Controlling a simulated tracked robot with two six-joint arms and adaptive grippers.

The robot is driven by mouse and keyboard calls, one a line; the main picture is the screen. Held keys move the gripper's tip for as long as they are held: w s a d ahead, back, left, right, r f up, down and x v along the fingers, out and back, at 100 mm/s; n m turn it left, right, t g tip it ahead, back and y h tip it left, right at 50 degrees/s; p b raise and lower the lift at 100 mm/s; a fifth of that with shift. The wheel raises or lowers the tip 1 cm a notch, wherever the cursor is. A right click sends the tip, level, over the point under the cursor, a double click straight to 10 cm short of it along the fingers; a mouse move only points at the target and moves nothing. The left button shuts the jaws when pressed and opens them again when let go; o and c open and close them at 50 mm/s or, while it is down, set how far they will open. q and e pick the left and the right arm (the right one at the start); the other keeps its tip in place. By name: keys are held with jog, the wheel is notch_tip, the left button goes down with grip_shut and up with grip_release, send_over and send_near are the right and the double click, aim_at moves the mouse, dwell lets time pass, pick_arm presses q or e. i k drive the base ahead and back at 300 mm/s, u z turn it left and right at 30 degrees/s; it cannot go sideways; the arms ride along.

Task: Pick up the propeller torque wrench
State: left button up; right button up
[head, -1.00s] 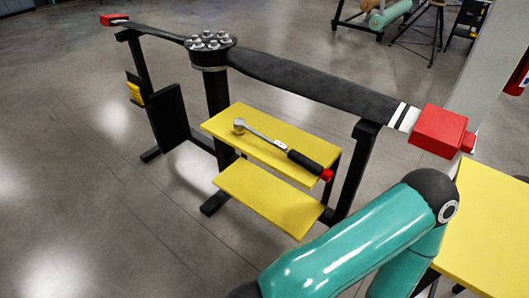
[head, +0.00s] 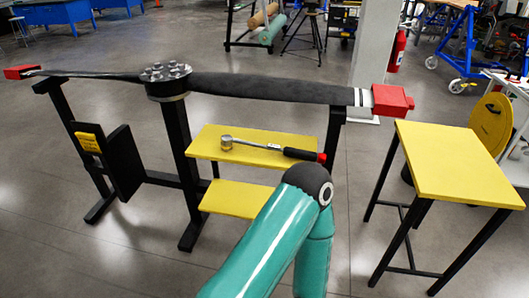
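The propeller torque wrench (head: 262,146) lies on the upper yellow shelf (head: 203,142) of the propeller stand. It has a silver head at the left, a silver shaft, and a black handle with a red end at the right. A teal arm of mine rises from the bottom of the head view, its black joint just in front of the shelf and below the wrench handle. Neither gripper shows in this view.
The black propeller (head: 265,88) with red tip covers spans the stand above the shelf. A lower yellow shelf (head: 232,199) is partly behind my arm. A yellow-topped table (head: 462,165) stands at the right, with a red extinguisher (head: 398,48) behind. Floor at the left front is clear.

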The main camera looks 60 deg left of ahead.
aim_at(226, 139)
jog(key=u, duration=0.9)
jog(key=i, duration=0.8)
jog(key=u, duration=0.2)
